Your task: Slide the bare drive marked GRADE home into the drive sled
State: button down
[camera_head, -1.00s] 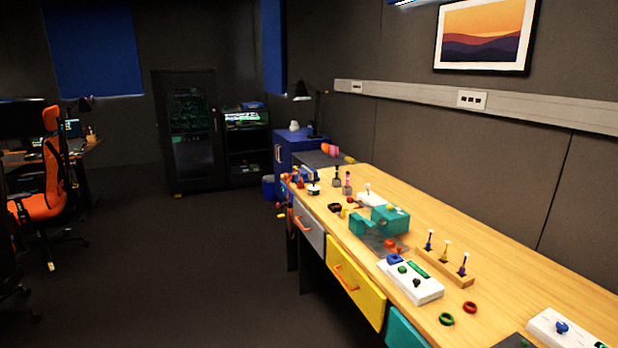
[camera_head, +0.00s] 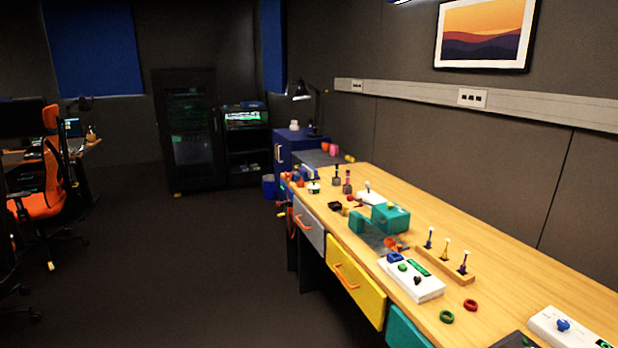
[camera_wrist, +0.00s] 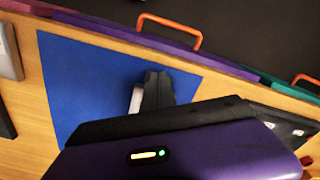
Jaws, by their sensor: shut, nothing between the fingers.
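In the wrist view, my gripper (camera_wrist: 154,80) shows as dark fingers close together beyond its purple and black body, over a blue mat (camera_wrist: 85,75). The fingers are shut and hold nothing. A small pale piece (camera_wrist: 136,99) shows just left of the fingers, partly hidden; I cannot tell what it is. I cannot make out the GRADE marking, the bare drive or the drive sled in either view. My gripper's body hides much of the lower wrist view. I cannot make out my gripper in the head view.
An orange drawer handle (camera_wrist: 170,28) lies beyond the table edge in the wrist view. A dark flat item (camera_wrist: 283,125) is at right. In the head view, the wooden bench (camera_head: 530,262) carries a white control box (camera_head: 412,279), a peg rack (camera_head: 443,263) and a teal block (camera_head: 390,218).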

jog(key=shift+f, duration=0.4)
jog(key=shift+r, duration=0.25)
jog(key=shift+w+d, duration=0.2)
jog(key=shift+d, duration=0.35)
dwell(0.7)
jog(key=shift+w+d, duration=0.15)
jog(key=shift+d, duration=0.15)
jog(key=shift+w+d, duration=0.2)
jog(key=shift+d, duration=0.3)
jog(key=shift+w+d, duration=0.2)
jog(key=shift+d, duration=0.25)
jog(key=shift+w+d, duration=0.1)
jog(key=shift+d, duration=0.25)
jog(key=shift+w+d+b, duration=0.1)
jog(key=shift+w+d, duration=0.3)
jog(key=shift+d, duration=0.5)
jog(key=shift+w+d+b, duration=0.1)
jog(key=shift+w+d, duration=0.25)
jog(key=shift+d, duration=0.6)
jog(key=shift+w+d+b, duration=0.1)
jog(key=shift+w+d, duration=0.3)
jog(key=shift+d, duration=0.5)
